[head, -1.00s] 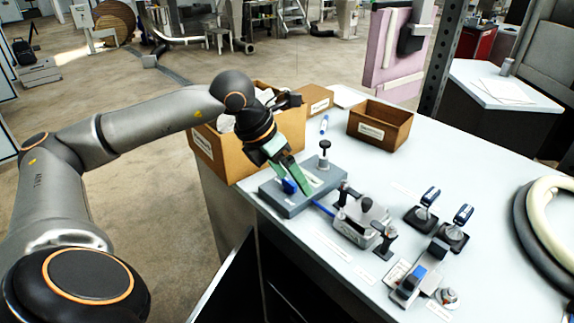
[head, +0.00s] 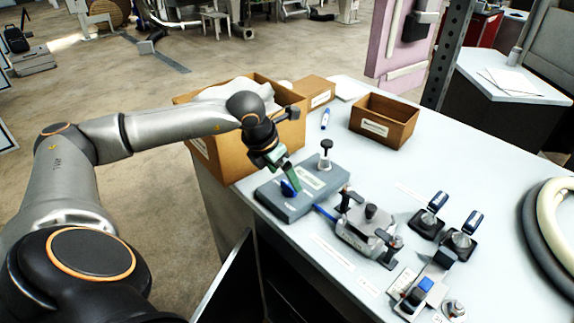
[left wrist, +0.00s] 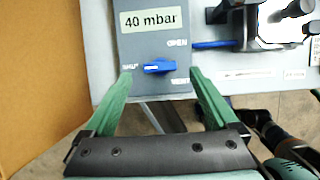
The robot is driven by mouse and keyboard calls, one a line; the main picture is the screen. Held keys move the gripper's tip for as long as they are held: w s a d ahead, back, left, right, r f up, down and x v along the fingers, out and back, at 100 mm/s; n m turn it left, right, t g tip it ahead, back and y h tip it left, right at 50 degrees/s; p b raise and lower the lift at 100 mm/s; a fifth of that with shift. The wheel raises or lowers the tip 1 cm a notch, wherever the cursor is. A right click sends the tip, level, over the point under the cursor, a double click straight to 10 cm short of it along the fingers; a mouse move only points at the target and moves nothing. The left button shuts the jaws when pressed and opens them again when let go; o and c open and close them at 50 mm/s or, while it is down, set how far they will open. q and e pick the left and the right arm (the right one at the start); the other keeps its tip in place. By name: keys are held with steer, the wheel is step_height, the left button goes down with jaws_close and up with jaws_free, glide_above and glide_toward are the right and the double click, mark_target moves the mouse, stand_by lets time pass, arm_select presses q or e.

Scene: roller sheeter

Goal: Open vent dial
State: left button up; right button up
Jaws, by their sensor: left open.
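The vent dial is a blue knob (left wrist: 159,67) on a grey block (head: 270,200) at the bench's left edge. In the left wrist view its bar lies nearly level, with its left end beside the printed word SHUT. The knob (head: 288,188) also shows in the head view, partly behind a finger. My left gripper (left wrist: 160,78) is open, its green fingertips on either side of the knob with gaps to both. Whether the tips reach knob height is unclear. My right gripper is out of view.
A 40 mbar label (left wrist: 153,20) and a black-topped post (head: 325,150) are on the block. A metal clamp-like unit (head: 367,228) stands to its right, joined by a blue tube. A cardboard box (head: 290,125) is close behind my left wrist.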

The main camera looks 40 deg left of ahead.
mark_target(288, 184)
arm_select(q)
steer(key=shift+x, duration=1.85)
steer(key=c, duration=1.4)
steer(key=shift+o, duration=0.2)
